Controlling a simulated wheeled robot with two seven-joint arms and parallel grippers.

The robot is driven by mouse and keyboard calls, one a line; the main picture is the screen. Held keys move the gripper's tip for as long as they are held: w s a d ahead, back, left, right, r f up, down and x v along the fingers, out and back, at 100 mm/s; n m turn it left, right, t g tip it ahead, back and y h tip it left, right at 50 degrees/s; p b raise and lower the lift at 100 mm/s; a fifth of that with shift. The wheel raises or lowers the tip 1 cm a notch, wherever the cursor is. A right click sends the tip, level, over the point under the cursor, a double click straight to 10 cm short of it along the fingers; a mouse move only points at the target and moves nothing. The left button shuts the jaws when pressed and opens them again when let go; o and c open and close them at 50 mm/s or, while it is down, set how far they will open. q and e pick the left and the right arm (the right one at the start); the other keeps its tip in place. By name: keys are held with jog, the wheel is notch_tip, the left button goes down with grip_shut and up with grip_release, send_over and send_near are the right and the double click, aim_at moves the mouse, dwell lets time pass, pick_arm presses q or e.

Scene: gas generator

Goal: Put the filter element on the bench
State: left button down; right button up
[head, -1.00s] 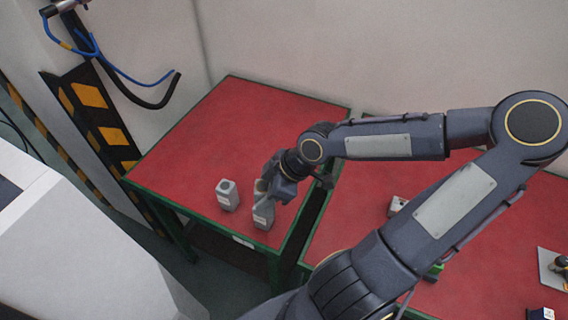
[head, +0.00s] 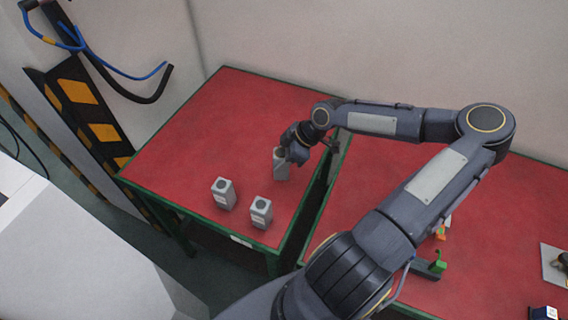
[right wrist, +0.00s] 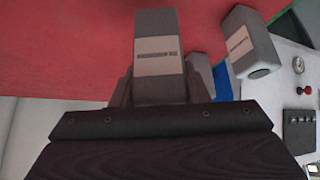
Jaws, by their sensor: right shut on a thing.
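My right gripper (head: 290,150) is shut on a grey, box-shaped filter element (head: 281,166) over the right part of the left red bench (head: 215,125). The element looks upright; I cannot tell whether its base touches the bench. In the right wrist view this filter element (right wrist: 158,60), with a pale label, is between the fingers. Two similar grey elements stand on the bench nearer the front edge, one on the left (head: 224,194) and one on the right (head: 261,212). My left gripper is not in view.
A second red bench (head: 480,220) stands to the right across a narrow gap, with a green-tipped part (head: 437,266) on it. A white cabinet (head: 80,250) is at the lower left. The back of the left bench is clear.

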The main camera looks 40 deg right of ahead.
jog(key=shift+w+d+f, duration=0.3)
jog(key=shift+d+f, duration=0.2)
jog(key=shift+f, duration=0.15)
jog(key=shift+w+d+f+p, duration=0.15)
jog(key=shift+f+p, duration=0.5)
jog(key=shift+f, duration=1.25)
jog(key=shift+f, duration=0.15)
jog(key=o, duration=1)
